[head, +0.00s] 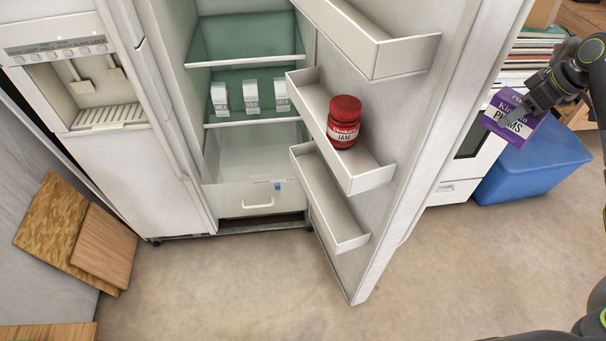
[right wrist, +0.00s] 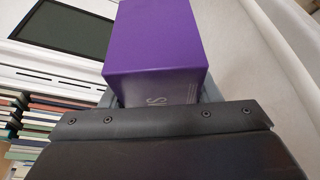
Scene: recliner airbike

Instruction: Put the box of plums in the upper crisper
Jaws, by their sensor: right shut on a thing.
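The purple and white box of plums (head: 508,117) is in my right gripper (head: 532,104) at the right of the head view, raised in front of a blue bin. In the right wrist view the purple box (right wrist: 155,45) sticks out past the dark gripper body, and the fingers are mostly hidden. The fridge stands open. A crisper drawer (head: 232,203) with a pale handle sits at the bottom of its compartment and looks shut. I cannot tell whether this is the upper crisper. My left gripper is not in view.
The open fridge door (head: 385,220) stands between the box and the compartment. A red jam jar (head: 344,113) stands on a door shelf. White cartons (head: 251,97) stand on an inner shelf. A blue bin (head: 530,168) is at the right. The floor in front is clear.

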